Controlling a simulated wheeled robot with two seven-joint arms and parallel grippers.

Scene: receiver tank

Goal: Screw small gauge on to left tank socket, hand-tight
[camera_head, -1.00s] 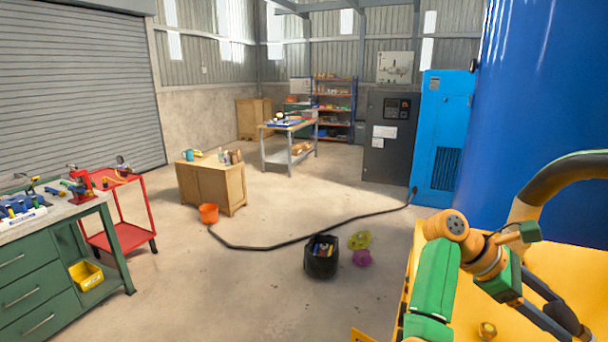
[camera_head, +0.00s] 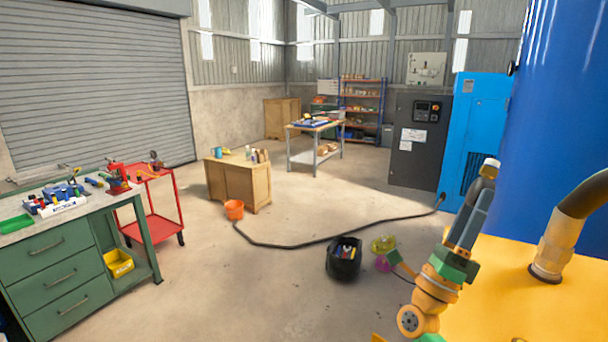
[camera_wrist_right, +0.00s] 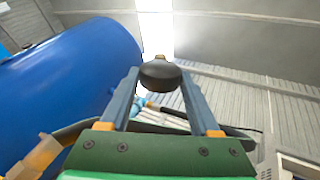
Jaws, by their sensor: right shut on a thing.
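My right gripper (camera_head: 487,180) points upward at the right of the head view, in front of the blue compressor cabinet. It is shut on a small dark round thing, which I take for the small gauge (camera_wrist_right: 160,74); its rounded dark body sits between the fingertips in the right wrist view. In the head view the gauge (camera_head: 490,166) is a small grey and pale shape at the fingertips. It is held in the air, apart from the tank. The big blue tank (camera_head: 570,110) stands at the right. I cannot make out its left socket. My left gripper is out of view.
A thick dark hose (camera_head: 585,195) rises from the yellow base (camera_head: 500,290) beside the tank. A green workbench (camera_head: 60,270) and red trolley (camera_head: 155,228) stand at left. A black bin (camera_head: 343,262) and a cable lie on the floor. The middle floor is mostly clear.

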